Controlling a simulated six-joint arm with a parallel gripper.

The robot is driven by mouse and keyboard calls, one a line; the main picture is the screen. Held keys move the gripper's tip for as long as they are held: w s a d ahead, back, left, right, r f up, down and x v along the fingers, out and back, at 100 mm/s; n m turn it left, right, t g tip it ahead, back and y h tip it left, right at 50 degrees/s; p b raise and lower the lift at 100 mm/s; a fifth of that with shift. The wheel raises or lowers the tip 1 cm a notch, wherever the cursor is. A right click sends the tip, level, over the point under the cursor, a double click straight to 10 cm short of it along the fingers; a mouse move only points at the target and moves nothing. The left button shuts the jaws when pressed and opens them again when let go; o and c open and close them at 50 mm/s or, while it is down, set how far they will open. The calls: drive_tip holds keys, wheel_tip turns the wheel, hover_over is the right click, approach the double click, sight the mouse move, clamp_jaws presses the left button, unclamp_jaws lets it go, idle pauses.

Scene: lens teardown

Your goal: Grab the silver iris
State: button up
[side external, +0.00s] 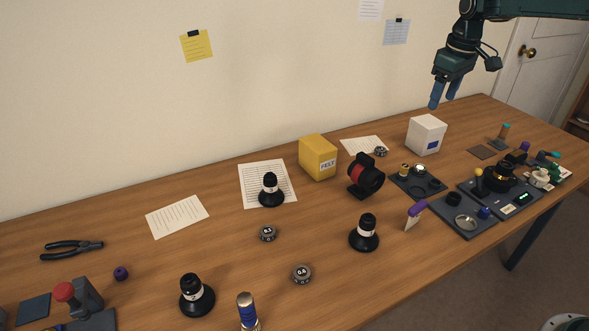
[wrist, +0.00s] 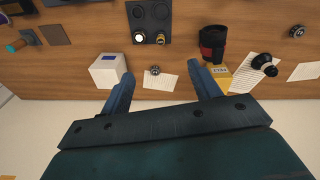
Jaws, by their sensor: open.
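In the side view a round, silver-topped part (side external: 421,168) sits beside a gold one (side external: 404,169) at the back of a dark tray (side external: 431,194). The same silver part (wrist: 139,37) and gold part (wrist: 161,38) show in the wrist view. I cannot tell for sure which silver piece is the iris. My gripper (side external: 442,100) is open and empty, high above the back of the table near the white box. Its two blue fingers (wrist: 162,72) spread apart in the wrist view.
A white box (side external: 426,135) and a yellow FELT box (side external: 318,158) stand at the back. A black-and-red clamp-like part (side external: 366,177) stands left of the trays. Several black lens-like parts and small dials are spread over the table. The wall is close behind.

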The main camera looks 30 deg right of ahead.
drive_tip(key=w+d+f, duration=0.3)
drive_tip(key=d+f, duration=0.1)
drive_tip(key=f, duration=0.2)
drive_tip(key=w+d+f+g, duration=0.1)
drive_tip(key=w+d+f, duration=0.2)
drive_tip(key=f, duration=0.4)
drive_tip(key=shift+w+d+n, duration=0.15)
drive_tip(key=shift+d+n, duration=0.25)
drive_tip(key=shift+d, duration=0.1)
drive_tip(key=shift+f, duration=0.2)
hover_over(420, 167)
drive_tip(key=shift+d+f, duration=0.15)
drive_tip(key=shift+f, duration=4.05)
drive_tip(key=shift+f, duration=2.6)
drive_tip(key=c, duration=1.1)
drive_tip(key=shift+o, duration=0.2)
drive_tip(key=shift+r, duration=0.15)
